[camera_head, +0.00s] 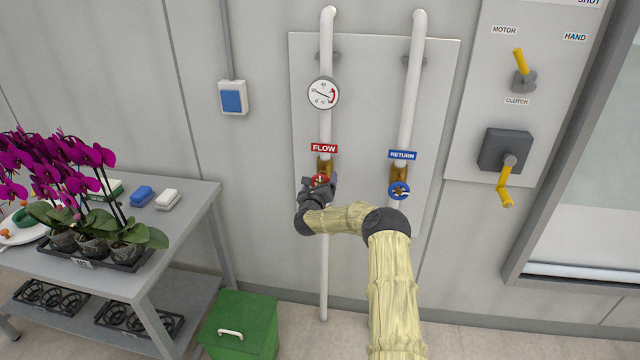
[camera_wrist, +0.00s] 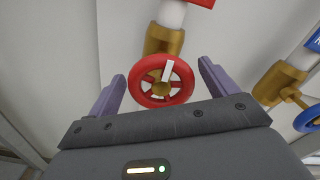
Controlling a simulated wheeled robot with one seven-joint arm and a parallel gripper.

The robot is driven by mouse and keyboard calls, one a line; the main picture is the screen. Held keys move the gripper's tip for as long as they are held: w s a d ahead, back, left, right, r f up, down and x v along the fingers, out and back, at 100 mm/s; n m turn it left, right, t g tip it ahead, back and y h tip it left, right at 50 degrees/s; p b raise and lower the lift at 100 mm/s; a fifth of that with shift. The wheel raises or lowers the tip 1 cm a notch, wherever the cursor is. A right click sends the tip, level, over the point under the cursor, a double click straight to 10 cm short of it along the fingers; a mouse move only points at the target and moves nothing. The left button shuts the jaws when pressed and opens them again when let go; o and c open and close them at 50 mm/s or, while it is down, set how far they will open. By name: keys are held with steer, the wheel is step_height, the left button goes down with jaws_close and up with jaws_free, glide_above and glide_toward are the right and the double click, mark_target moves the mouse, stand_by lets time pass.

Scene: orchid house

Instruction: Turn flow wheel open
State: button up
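The red flow wheel (camera_wrist: 160,81) sits on a brass valve (camera_wrist: 163,42) on the left white pipe, under the red FLOW label (camera_head: 324,148). It has spokes and a white pointer mark that runs from the hub toward the top. In the head view the red wheel (camera_head: 320,179) is partly hidden by my gripper (camera_head: 319,186). In the wrist view my gripper (camera_wrist: 160,85) is open, with one purple finger on each side of the wheel. Gaps show between the fingers and the rim. I cannot tell whether the fingers reach its depth.
The blue return wheel (camera_head: 399,190) is close on the right, on its own pipe. A round gauge (camera_head: 322,93) is above the flow valve. A clutch crank (camera_head: 507,182) is farther right. A bench (camera_head: 190,215) with orchids (camera_head: 85,200) and a green bin (camera_head: 240,325) are left.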

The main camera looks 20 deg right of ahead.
steer(key=c, duration=0.9)
steer(key=shift+o, duration=0.2)
